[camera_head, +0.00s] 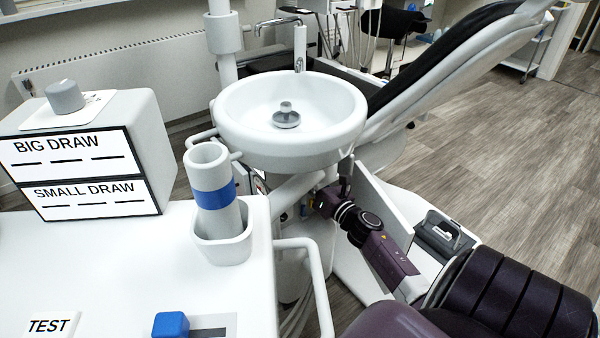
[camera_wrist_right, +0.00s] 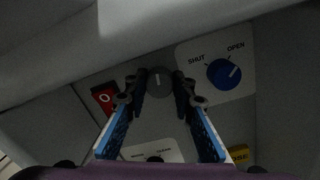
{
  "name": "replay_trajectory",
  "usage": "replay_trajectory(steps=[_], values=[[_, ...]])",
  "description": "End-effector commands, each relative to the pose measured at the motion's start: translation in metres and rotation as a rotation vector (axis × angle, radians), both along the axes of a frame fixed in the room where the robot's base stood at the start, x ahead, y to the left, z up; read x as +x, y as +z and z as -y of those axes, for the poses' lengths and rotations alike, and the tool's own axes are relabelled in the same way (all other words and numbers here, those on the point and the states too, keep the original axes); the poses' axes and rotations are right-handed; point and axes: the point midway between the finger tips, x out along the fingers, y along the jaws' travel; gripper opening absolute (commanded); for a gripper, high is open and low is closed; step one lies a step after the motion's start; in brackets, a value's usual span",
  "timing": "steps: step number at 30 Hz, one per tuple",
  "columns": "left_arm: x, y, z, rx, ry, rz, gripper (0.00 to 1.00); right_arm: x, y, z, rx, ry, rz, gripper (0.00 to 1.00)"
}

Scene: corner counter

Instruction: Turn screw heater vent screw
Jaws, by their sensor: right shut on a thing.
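In the right wrist view, a round grey screw (camera_wrist_right: 160,82) with a pale line on its face sits on a dim grey panel. The line is close to upright in the picture. My right gripper (camera_wrist_right: 160,90) has one finger on each side of the screw and is shut on it. In the head view, my right arm reaches under the white basin (camera_head: 293,136), and its fingertips and the screw are hidden there. My left gripper is in neither view.
Beside the screw are a blue knob (camera_wrist_right: 224,74) marked SHUT and OPEN, its line towards OPEN, and a red switch (camera_wrist_right: 105,98). A white handle bar (camera_head: 318,280) stands left of my right arm. A counter holds a drawer box (camera_head: 150,135) and a tube (camera_head: 208,160).

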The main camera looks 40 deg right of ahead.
Motion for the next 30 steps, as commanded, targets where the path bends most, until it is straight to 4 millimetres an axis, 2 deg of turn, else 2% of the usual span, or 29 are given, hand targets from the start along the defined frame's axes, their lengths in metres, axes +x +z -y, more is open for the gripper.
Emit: replay_trajectory(steps=[4, 5, 10, 18, 22, 30], values=[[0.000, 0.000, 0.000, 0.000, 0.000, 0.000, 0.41, -0.001, -0.002, -0.001, 0.001, 0.001, -0.004, 0.00], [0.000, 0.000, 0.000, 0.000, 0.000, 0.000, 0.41, -0.001, -0.002, 0.000, 0.002, 0.001, -0.004, 0.24], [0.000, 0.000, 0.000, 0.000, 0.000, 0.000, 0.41, 0.000, -0.002, 0.000, 0.002, 0.000, -0.002, 0.41], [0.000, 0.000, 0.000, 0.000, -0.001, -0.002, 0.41, 0.000, 0.000, 0.000, 0.006, 0.000, 0.001, 0.41], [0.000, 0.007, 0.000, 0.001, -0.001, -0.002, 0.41, 0.000, 0.002, 0.000, 0.060, 0.001, 0.006, 0.41], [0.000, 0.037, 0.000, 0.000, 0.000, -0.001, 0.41, 0.000, 0.005, -0.001, 0.413, 0.000, 0.044, 0.41]])
